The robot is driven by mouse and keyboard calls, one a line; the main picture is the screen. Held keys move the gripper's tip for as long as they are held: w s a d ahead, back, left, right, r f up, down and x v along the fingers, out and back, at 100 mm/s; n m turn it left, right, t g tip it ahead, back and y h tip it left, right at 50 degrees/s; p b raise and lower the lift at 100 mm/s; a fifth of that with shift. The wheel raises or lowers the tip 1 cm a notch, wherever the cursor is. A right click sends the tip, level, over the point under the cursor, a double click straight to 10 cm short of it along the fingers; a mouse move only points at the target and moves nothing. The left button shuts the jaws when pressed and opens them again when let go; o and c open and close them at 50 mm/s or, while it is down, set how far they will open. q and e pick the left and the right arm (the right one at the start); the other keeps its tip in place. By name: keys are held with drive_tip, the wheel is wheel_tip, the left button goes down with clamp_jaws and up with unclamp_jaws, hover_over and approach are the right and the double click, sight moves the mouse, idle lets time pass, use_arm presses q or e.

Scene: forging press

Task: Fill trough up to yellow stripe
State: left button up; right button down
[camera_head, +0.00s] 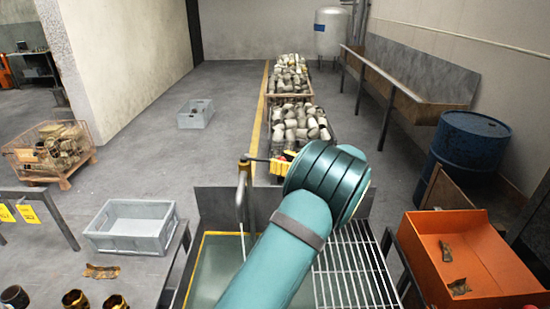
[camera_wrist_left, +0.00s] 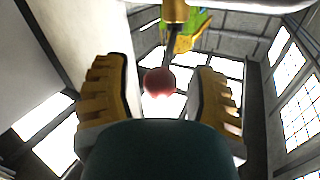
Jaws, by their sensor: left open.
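The trough (camera_head: 199,198) stands at the front centre, with greenish water or a greenish floor (camera_head: 215,262) inside; I cannot tell which. A yellow stripe (camera_head: 192,270) runs along its inner left and back walls. A brass tap (camera_head: 242,185) rises at its back, with a thin lever reaching right. My left gripper (camera_head: 281,163) is at the lever's end, mostly hidden by my teal arm. In the left wrist view its yellow fingers (camera_wrist_left: 165,95) are apart, with a red ball knob (camera_wrist_left: 159,81) between them, not visibly gripped. My right gripper is out of view.
A metal grate (camera_head: 350,262) covers the trough's right side. A grey crate (camera_head: 130,228) stands on the left table; an orange bin (camera_head: 465,255) with metal pieces is at right. Bins of metal parts (camera_head: 298,122) stand behind the tap. A blue barrel (camera_head: 468,150) stands at right.

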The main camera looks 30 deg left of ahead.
use_arm(q)
drive_tip(key=shift+s+a, duration=0.1)
drive_tip(key=shift+a, duration=0.75)
clamp_jaws()
